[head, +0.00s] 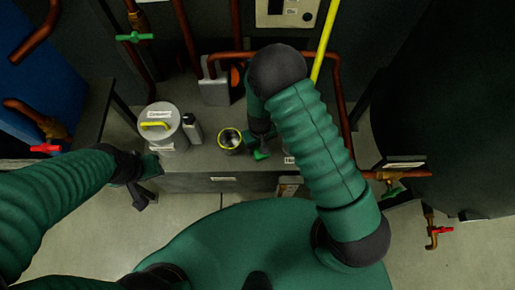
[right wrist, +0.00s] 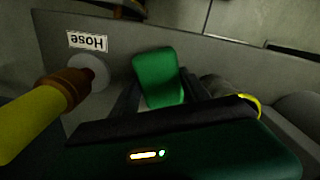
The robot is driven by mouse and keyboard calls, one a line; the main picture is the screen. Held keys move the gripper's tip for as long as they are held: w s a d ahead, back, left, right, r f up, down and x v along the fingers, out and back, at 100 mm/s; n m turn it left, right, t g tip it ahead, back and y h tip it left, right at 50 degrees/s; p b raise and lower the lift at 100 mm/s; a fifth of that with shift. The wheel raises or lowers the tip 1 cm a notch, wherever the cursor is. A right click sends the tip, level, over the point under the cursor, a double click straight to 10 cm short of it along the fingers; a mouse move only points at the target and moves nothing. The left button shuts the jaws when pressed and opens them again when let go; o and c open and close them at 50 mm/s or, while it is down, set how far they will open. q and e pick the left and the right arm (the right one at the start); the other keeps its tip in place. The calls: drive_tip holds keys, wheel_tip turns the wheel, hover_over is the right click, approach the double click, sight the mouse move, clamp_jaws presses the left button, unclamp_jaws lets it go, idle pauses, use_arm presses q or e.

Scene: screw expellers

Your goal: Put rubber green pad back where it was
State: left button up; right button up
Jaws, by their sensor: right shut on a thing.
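The green pad (right wrist: 158,78) is a rounded green block in the right wrist view. It sits between the dark fingers of my right gripper (right wrist: 160,98), which is shut on it. In the head view the right gripper (head: 261,148) is low over the grey bench, just right of a yellow-rimmed container, with a bit of green at its tip. Whether the pad touches the bench is unclear. My left gripper (head: 145,180) is at the bench's left front corner, away from the pad; its finger gap is unclear.
The grey bench (head: 205,158) holds a lidded can (head: 162,128) with a yellow handle, a small bottle (head: 193,130) and the yellow-rimmed container (head: 229,139). A label reading "Hose" (right wrist: 87,41) is beside a yellow hose (right wrist: 30,118). Copper pipes (head: 240,56) run behind.

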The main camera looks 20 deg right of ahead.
sight(258, 148)
drive_tip(key=shift+w+f, duration=0.15)
drive_tip(key=shift+w, duration=0.25)
wheel_tip(258, 148, down, 4)
drive_tip(key=shift+r+b, duration=0.2)
drive_tip(key=shift+b, duration=0.7)
drive_tip(key=shift+a+r, duration=0.1)
drive_tip(key=shift+c, duration=0.5)
drive_tip(key=o, duration=1.3)
